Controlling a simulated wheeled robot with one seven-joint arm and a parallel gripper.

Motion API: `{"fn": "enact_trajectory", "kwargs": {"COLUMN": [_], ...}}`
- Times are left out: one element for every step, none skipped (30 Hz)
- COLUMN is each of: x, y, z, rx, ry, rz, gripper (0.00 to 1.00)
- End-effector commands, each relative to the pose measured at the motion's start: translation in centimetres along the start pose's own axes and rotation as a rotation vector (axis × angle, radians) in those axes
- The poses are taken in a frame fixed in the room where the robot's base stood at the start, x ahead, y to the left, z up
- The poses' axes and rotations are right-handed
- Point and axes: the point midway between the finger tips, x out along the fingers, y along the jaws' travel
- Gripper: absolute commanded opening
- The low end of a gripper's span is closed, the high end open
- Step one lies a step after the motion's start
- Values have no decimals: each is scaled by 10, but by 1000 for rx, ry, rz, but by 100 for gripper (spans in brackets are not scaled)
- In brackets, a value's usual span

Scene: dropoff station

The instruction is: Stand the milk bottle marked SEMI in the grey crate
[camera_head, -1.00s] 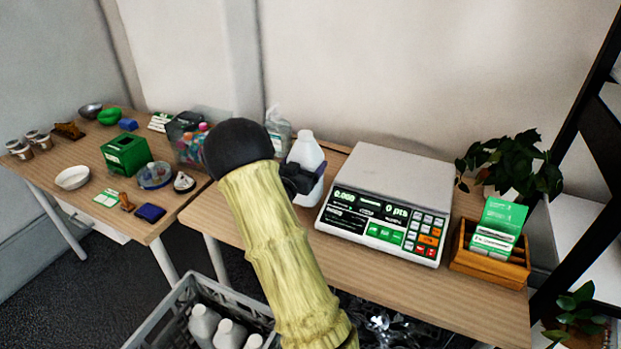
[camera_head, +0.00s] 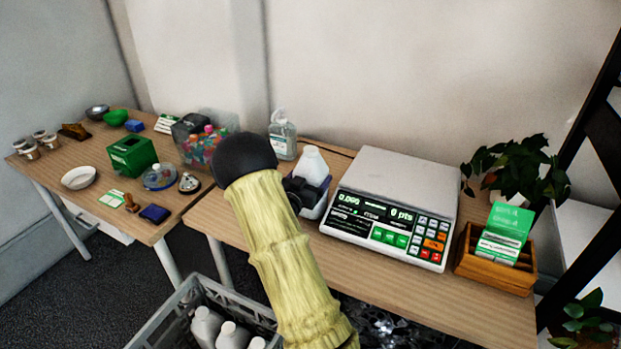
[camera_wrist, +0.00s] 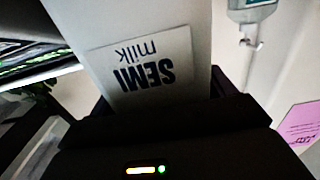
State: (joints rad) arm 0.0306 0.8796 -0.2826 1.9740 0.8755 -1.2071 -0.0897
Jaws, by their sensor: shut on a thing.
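The white milk bottle (camera_head: 312,162) is in my gripper, upright beside the left side of the scale. Its label reads SEMI milk, upside down in the wrist view (camera_wrist: 152,70). My gripper (camera_head: 308,190) is shut on the bottle's body; the dark fingers also show on both sides of it in the wrist view (camera_wrist: 165,105). I cannot tell whether the bottle's base touches the table. The grey crate (camera_head: 160,328) is low in front of the table, lower left, with several white bottles (camera_head: 232,335) in it. My arm hides the crate's right part.
The scale (camera_head: 392,205) stands right of the bottle. A clear pump bottle (camera_head: 283,138) stands behind it. A wooden card box (camera_head: 495,262) and a plant (camera_head: 515,165) are at right. The left table (camera_head: 100,175) holds a green box (camera_head: 132,157) and small items.

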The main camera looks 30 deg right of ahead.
Motion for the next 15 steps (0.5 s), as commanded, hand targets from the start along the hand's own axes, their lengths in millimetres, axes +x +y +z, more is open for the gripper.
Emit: {"fn": "enact_trajectory", "kwargs": {"x": [0,0,0,0,0,0,0,0,0,0,0,0,0,-1,-6], "y": [0,0,0,0,0,0,0,0,0,0,0,0,0,0,-1], "z": [1,1,1,1,1,1,1,1,0,0,0,-2,-3,-3,-2], "rx": [0,0,0,0,0,0,0,0,0,0,0,0,0,0,0], "ry": [0,0,0,0,0,0,0,0,0,0,0,0,0,0,-1], "rz": [0,0,0,0,0,0,0,0,0,0,0,0,0,-1,-2], "gripper": [86,92,100,100,100,100,100,100,100,100,100,100,100,100,100]}}
